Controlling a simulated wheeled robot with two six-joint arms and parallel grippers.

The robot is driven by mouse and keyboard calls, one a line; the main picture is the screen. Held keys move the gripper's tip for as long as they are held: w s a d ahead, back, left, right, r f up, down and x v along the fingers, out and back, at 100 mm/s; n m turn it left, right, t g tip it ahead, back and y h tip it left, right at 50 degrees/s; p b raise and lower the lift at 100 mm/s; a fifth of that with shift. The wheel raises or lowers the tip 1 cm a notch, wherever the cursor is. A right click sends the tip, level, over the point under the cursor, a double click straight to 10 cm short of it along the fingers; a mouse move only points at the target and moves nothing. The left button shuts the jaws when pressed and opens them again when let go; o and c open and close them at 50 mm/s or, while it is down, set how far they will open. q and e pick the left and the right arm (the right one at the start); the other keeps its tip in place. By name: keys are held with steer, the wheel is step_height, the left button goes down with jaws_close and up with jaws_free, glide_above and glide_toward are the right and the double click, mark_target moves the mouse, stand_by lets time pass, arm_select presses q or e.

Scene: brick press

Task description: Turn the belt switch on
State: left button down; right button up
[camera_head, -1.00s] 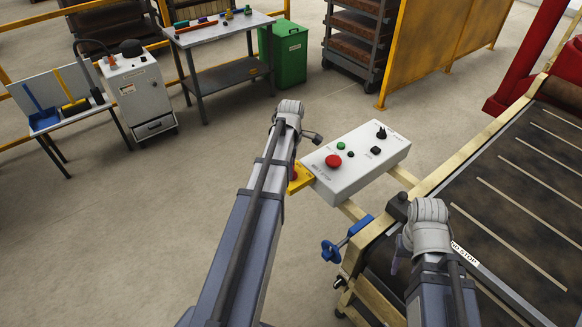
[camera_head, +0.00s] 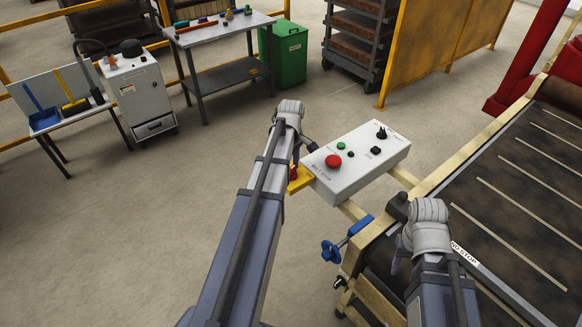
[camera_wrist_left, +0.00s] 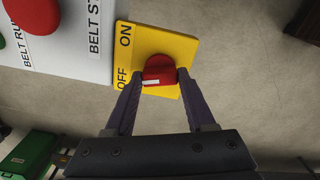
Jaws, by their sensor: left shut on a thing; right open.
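The belt switch is a red knob (camera_wrist_left: 159,71) on a yellow plate (camera_wrist_left: 182,46) marked ON and OFF. A white mark on the knob lies at its lower left in the left wrist view, on the OFF side. In the head view the yellow plate (camera_head: 302,181) sits at the near left end of the white control box, with the red knob (camera_head: 293,172) partly hidden by my arm. My left gripper (camera_wrist_left: 158,78) is shut on the knob, one finger on each side. My right gripper (camera_head: 398,256) is over the conveyor edge, mostly hidden behind its wrist.
The white control box (camera_head: 345,178) carries a red button (camera_head: 333,161), a green button (camera_head: 341,146) and black controls. A blue valve handle (camera_head: 331,250) is below it. The conveyor (camera_head: 520,185) fills the right side. Open floor lies to the left.

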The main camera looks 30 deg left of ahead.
mark_target(291, 169)
arm_select(q)
steer(key=m, duration=0.6)
steer(key=shift+m, duration=0.3)
steer(key=m, duration=0.6)
stand_by(0.3)
steer(key=shift+c, duration=1.2)
jaws_free()
steer(key=shift+r, duration=0.1)
step_height(291, 169, up, 8)
steer(key=p, duration=0.8)
